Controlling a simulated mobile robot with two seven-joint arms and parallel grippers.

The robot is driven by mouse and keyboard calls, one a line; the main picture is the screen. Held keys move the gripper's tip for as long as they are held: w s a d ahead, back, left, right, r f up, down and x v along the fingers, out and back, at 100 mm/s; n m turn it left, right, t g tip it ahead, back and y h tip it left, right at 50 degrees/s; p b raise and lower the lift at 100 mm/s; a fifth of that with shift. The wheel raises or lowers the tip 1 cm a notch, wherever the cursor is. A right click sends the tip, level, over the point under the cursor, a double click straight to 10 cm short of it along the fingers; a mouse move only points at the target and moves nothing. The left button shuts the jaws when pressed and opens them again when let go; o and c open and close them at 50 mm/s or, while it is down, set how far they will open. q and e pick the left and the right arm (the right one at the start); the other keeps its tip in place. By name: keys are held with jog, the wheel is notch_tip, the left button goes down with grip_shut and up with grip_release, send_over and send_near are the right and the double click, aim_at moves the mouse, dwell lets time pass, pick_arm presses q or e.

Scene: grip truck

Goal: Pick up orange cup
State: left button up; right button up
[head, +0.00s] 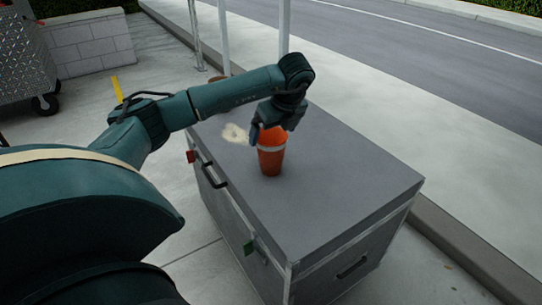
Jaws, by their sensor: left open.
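The orange cup (271,163) stands upright on the grey top of a large case (335,190). It has a pale band around its upper part. My left gripper (265,139) reaches in from the left and points down at the cup's upper part. It is open, with one finger at the cup's left side. The other finger is hard to make out, and I cannot tell whether the fingers touch the cup. The gripper hides part of the cup's rim. My right gripper is not in view.
A pale, crumpled-looking item (235,133) lies on the case left of the cup. White poles (284,28) rise behind the case. A metal cart (22,60) and a low block wall (90,45) stand at the upper left. The case top is clear in front of the cup.

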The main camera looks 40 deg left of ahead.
aim_at(270, 140)
pick_arm(q)
jog(key=b+x, duration=0.1)
jog(key=x, duration=0.4)
jog(key=shift+a, duration=0.2)
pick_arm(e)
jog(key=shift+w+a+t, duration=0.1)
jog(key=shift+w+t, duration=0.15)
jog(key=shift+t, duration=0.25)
pick_arm(q)
jog(key=shift+c, duration=0.4)
jog(key=shift+r, duration=0.1)
jog(key=c, duration=1)
